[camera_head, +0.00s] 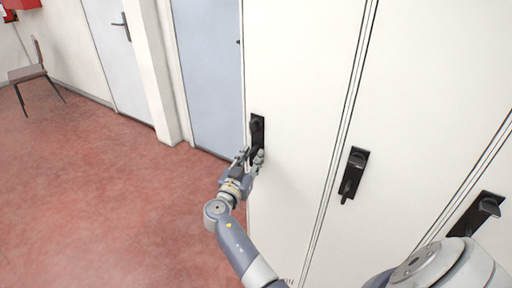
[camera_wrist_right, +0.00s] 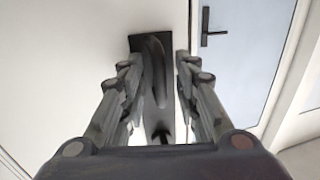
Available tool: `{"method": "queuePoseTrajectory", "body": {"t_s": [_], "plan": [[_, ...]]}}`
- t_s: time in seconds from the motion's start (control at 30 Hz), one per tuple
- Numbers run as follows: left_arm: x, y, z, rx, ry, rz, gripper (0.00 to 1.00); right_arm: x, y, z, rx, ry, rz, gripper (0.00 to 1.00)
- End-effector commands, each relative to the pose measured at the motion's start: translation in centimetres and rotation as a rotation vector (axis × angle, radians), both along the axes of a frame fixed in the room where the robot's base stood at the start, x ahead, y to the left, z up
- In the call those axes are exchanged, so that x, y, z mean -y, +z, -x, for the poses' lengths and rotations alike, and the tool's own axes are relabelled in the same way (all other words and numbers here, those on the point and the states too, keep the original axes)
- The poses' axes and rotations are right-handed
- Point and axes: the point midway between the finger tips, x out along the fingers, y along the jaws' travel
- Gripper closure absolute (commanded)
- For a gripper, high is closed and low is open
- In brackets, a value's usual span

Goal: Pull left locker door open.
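The left locker door (camera_head: 298,75) is a tall white panel and looks closed. Its black handle (camera_head: 257,128) sits on a dark plate near the door's left edge. My right gripper (camera_head: 252,157) is at the lower part of this handle. In the right wrist view, the handle (camera_wrist_right: 156,62) stands between the two spread fingers of my right gripper (camera_wrist_right: 158,82), with a gap on each side. The gripper looks open, and I cannot tell whether any part touches the handle. My left gripper is not in view.
A middle locker door with a black handle (camera_head: 354,174) and a right one with another handle (camera_head: 478,214) stand beside it. A blue-grey door (camera_head: 208,70) is to the left. A chair (camera_head: 27,72) stands far left. The red floor (camera_head: 100,200) is clear.

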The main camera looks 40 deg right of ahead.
Motion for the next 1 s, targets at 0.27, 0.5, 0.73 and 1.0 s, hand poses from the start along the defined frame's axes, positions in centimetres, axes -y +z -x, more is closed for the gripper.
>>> {"method": "queuePoseTrajectory", "body": {"t_s": [0.27,0.5,0.73,1.0], "plan": [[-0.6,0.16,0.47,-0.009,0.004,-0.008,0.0,-0.22,-0.03,0.11,0.001,0.0,-0.001,0.71],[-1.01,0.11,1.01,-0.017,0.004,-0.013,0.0,-0.21,-0.01,0.1,0.001,0.0,-0.001,0.98],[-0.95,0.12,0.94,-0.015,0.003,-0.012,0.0,-0.26,0.03,0.03,0.001,0.004,0.001,1.0],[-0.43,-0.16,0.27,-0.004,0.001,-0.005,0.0,-0.52,-0.06,0.06,0.001,0.065,0.002,1.0]]}}
